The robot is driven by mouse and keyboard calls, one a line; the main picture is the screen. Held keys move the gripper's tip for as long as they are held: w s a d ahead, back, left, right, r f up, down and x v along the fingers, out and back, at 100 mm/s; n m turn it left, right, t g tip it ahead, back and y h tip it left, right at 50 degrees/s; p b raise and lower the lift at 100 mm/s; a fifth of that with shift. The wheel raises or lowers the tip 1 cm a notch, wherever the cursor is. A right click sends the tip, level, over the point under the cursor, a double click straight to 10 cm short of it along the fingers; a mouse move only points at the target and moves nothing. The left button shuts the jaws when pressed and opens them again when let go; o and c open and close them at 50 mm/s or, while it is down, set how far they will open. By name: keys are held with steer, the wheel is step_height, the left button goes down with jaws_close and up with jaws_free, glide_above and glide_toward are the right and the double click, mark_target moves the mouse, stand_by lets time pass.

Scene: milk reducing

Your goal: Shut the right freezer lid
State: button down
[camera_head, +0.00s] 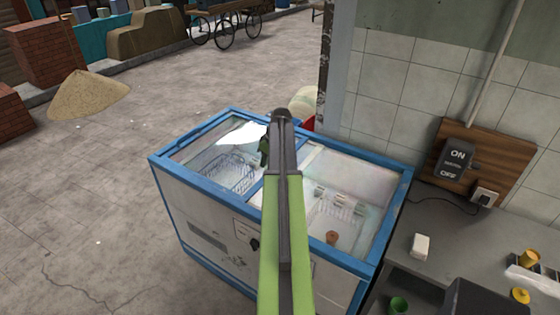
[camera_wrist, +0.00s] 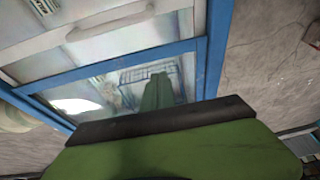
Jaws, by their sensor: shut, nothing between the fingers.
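A blue-framed chest freezer (camera_head: 225,122) stands in the middle of the head view, with a left and a right top section split by a blue bar. The left section (camera_head: 215,160) has glass with a bright glare and a wire basket below. The right section (camera_head: 345,180) looks pale and shows racks and a small brown pot; I cannot tell how far its lid is open. My gripper (camera_head: 264,148) is over the freezer near the middle bar, mostly hidden by my arm. In the wrist view my shut, empty gripper (camera_wrist: 165,120) is above reflective glass, near a white handle (camera_wrist: 110,21).
A tiled wall and a counter (camera_head: 425,270) with a white block (camera_head: 421,246) and cups are close on the right. A sand pile (camera_head: 88,95) and brick stacks are far left. The paved floor (camera_head: 100,190) left of the freezer is clear.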

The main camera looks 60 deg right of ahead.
steer(key=s+d+r, duration=0.2)
steer(key=s+d, duration=0.2)
steer(key=d, duration=0.2)
steer(key=b+x, duration=0.9)
steer(key=x, duration=0.1)
steer(key=shift+s+f, duration=0.15)
steer(key=shift+f, duration=0.15)
steer(key=shift+s+a+f+b, duration=0.1)
steer(key=shift+s+f+b, duration=0.1)
steer(key=shift+s+b, duration=0.15)
steer(key=shift+s, duration=1.45)
